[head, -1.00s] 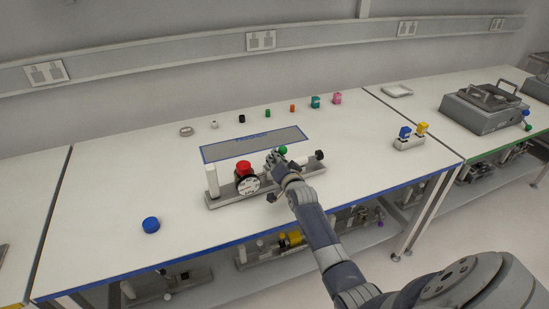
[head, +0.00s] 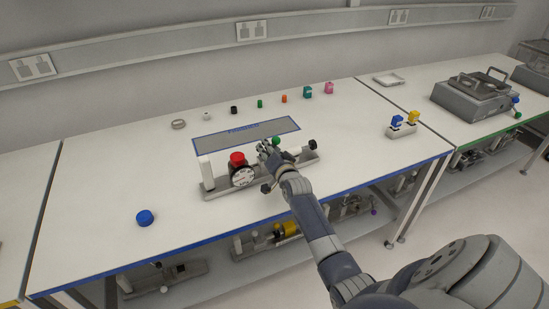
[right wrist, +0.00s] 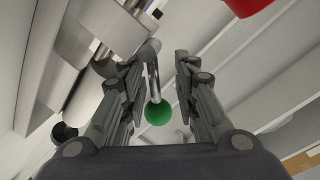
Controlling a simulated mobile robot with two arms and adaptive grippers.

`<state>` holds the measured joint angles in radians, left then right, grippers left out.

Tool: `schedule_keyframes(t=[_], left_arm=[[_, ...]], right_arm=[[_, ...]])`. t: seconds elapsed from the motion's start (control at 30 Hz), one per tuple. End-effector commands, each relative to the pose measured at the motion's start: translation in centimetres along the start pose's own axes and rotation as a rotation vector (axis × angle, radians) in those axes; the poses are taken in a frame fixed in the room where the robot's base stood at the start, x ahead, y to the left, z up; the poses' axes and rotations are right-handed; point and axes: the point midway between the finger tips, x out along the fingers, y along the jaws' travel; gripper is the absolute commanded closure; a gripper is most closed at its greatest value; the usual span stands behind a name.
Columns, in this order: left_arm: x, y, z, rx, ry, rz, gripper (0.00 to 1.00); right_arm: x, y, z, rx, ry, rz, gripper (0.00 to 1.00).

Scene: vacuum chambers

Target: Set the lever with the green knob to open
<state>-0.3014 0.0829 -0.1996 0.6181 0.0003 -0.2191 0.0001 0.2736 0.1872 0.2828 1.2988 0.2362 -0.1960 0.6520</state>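The green knob (head: 276,140) sits on a metal lever on the grey vacuum unit (head: 218,190) on the white table. In the right wrist view, the green knob (right wrist: 158,113) hangs at the end of a bent metal rod (right wrist: 152,78), between the two fingers. My right gripper (head: 264,149) is at the lever, beside the knob in the head view. In the right wrist view my right gripper (right wrist: 156,72) is open, with a visible gap between the knob and the right finger. My arm hides part of the unit. My left gripper is not in view.
The unit carries a red cap (head: 237,158), a round dial (head: 243,177) and a black knob (head: 312,145). A blue-edged mat (head: 215,143) lies behind it. A blue cap (head: 145,218) lies at front left. Several small coloured parts line the back.

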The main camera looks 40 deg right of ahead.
Motion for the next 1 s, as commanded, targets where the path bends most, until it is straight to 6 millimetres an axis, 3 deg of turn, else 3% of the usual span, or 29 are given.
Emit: schedule_keyframes(t=[0.6,0.8,1.0], left_arm=[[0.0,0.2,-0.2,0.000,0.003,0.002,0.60],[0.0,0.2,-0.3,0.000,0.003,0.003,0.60],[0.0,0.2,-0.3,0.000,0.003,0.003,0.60]], right_arm=[[-9.3,0.0,0.0,0.001,0.002,-0.001,0.72],[-11.0,-0.1,-0.1,0.000,0.003,-0.002,0.72],[-11.4,-0.1,-0.1,0.000,0.003,-0.002,0.72]])
